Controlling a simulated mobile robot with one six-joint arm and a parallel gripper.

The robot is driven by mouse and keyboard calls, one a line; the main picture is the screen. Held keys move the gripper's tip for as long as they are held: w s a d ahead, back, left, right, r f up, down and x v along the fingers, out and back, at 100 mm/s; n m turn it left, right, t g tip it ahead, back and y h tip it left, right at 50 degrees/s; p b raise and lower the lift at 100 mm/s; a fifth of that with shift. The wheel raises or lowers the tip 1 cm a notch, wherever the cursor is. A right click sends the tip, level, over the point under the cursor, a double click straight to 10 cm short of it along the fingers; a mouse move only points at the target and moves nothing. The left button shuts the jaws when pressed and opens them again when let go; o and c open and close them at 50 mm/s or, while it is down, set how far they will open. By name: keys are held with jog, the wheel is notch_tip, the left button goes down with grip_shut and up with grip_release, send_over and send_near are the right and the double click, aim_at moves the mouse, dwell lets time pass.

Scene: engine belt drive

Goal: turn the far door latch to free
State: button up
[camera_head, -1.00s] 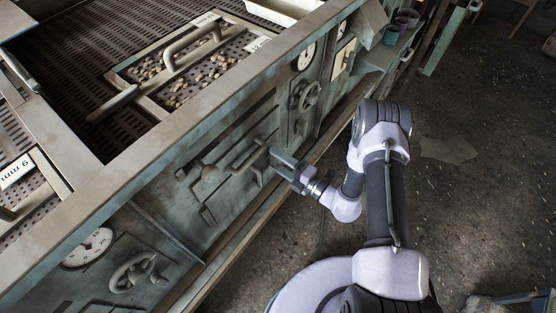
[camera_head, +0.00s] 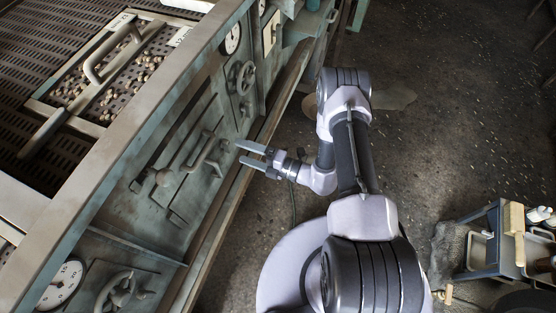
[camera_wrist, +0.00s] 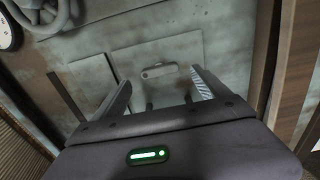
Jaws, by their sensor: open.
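A green-grey door panel on the machine's side carries a curved bar handle (camera_head: 204,153) and a round-ended latch (camera_head: 164,177) at its near side. In the head view my gripper (camera_head: 239,153) is open and empty, its two fingers pointing left at the far end of the handle, seemingly just short of the panel. In the wrist view a small pale plate-like fitting, perhaps the far latch (camera_wrist: 158,71), shows on the panel between the fingertips (camera_wrist: 162,76). Whether the fingers touch anything cannot be told. The far latch is not clear in the head view.
A handwheel (camera_head: 241,76) and a gauge (camera_head: 231,39) are on the machine beyond the door. Another handwheel (camera_head: 122,289) and gauge (camera_head: 62,283) are nearer. A ledge (camera_head: 203,244) runs below the door. A cart (camera_head: 491,250) stands at right; open floor lies between.

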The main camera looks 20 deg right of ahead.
jog(key=p+v, duration=0.2)
jog(key=v, duration=1)
jog(key=shift+s+d, duration=0.1)
jog(key=shift+s, duration=0.05)
jog(key=s+a+r+n+g+h, duration=0.1)
jog(key=a+r+n+g, duration=0.1)
jog(key=r+n+g, duration=0.6)
jog(key=a+r+n+g, duration=0.3)
jog(key=r+n, duration=0.9)
jog(key=r, duration=0.1)
jog(key=s+r+n+t+h, duration=0.3)
jog(key=s+r+n+h, duration=0.2)
jog(key=r+n, duration=0.3)
jog(key=s+d+r+n+t+h, duration=0.1)
jog(key=s+r+n+t+h, duration=0.1)
jog(key=s+r+n+h, duration=0.4)
notch_tip(320, 180, up, 3)
jog(key=n, duration=0.5)
jog(key=shift+s+d+r+t, duration=0.25)
jog(key=shift+d+t, duration=0.05)
jog(key=shift+t, duration=0.1)
